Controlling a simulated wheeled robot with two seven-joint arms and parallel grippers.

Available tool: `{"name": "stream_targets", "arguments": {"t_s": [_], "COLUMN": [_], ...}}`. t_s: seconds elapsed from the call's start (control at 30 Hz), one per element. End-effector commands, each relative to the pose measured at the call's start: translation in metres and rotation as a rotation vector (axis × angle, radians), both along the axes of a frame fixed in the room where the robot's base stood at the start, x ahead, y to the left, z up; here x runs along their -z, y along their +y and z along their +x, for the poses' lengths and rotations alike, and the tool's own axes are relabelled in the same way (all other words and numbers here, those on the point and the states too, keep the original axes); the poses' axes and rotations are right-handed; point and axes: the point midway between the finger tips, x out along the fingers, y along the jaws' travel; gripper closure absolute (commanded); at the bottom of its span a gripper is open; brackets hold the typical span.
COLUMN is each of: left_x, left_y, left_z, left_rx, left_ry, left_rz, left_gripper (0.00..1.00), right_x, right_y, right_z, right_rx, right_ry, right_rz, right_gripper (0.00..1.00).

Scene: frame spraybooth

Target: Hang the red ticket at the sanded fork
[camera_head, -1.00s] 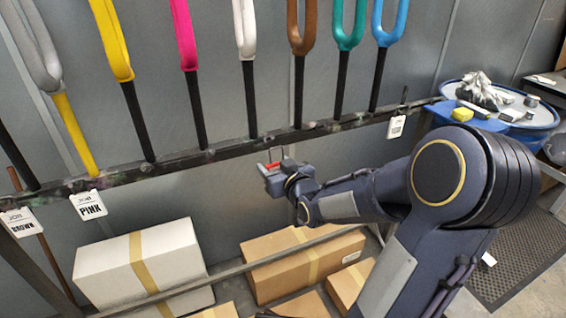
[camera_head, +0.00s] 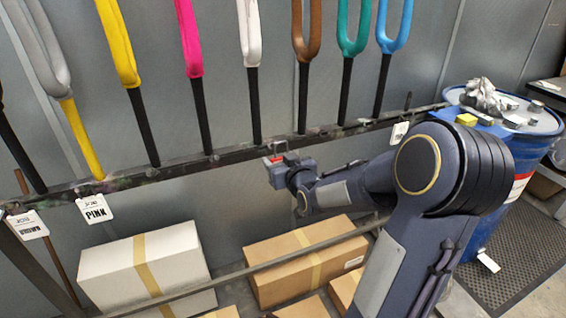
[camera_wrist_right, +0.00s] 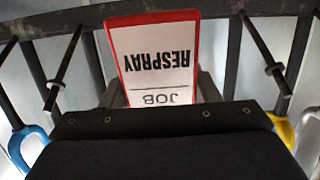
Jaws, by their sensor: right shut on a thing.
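My right gripper (camera_head: 277,166) is shut on the red ticket (camera_wrist_right: 155,62), a white card with a red border reading JOB RESPRAY, upside down in the right wrist view. A dull grey fork with a yellow stem (camera_head: 40,50) stands at the far left of the rack and looks like the sanded one. The gripper is well to the right of it. My left gripper is out of view.
The dark rail (camera_head: 230,153) carries several coloured forks. White tags PINK (camera_head: 95,209) and BROWN (camera_head: 28,225) hang at its left, and another tag (camera_head: 399,132) at its right. Boxes (camera_head: 145,268) lie below. A blue drum (camera_head: 520,150) stands at the right.

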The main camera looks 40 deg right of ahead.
Motion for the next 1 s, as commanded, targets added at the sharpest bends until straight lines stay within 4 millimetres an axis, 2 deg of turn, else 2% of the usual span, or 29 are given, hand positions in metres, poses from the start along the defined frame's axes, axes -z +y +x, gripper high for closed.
{"name": "stream_targets", "arguments": {"t_s": [0.8, 1.0], "left_x": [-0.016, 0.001], "left_y": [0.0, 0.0], "left_z": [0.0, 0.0], "left_rx": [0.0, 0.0], "left_ry": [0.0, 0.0], "left_rz": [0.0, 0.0], "left_gripper": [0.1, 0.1], "right_x": [0.004, 0.017], "right_y": [-0.015, -0.017], "right_z": [0.047, 0.053], "right_rx": [-0.001, -0.001], "right_ry": [-0.001, -0.002], "right_rz": [-0.001, -0.001], "right_gripper": [0.66, 0.66]}}
